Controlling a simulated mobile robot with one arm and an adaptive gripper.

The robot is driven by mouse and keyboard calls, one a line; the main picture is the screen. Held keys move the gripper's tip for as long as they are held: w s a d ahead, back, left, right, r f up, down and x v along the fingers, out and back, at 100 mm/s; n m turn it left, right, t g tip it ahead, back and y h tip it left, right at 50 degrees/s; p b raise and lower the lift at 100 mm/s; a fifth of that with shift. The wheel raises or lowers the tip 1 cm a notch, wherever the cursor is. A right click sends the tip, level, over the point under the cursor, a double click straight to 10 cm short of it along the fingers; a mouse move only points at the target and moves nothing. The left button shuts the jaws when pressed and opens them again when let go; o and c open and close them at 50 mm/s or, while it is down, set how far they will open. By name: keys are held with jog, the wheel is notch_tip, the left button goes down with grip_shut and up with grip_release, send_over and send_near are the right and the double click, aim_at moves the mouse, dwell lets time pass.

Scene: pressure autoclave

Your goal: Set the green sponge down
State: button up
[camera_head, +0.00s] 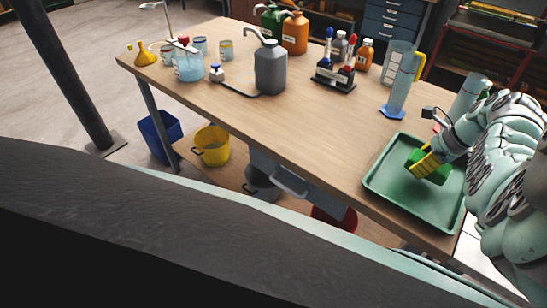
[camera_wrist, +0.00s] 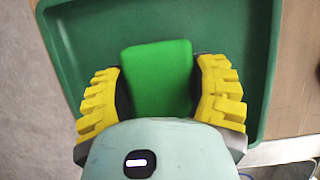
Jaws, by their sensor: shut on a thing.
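The green sponge (camera_wrist: 158,78) is a bright green block between the yellow fingers of my gripper (camera_wrist: 159,90) in the wrist view. The gripper is shut on it, with one finger on each side. In the head view, the sponge (camera_head: 428,167) and my gripper (camera_head: 427,166) are over the green tray (camera_head: 385,190) at the right end of the table. The tray's rim (camera_wrist: 52,45) frames the sponge in the wrist view. I cannot tell whether the sponge touches the tray floor.
The wooden table (camera_head: 330,125) is clear left of the tray. A blue-based cylinder (camera_head: 397,95) stands just behind the tray. The table's front edge runs close to the tray.

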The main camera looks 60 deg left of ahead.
jog(key=shift+s+f, duration=0.15)
jog(key=shift+f, duration=1.35)
jog(key=o, duration=1.1)
jog(key=shift+f, duration=0.1)
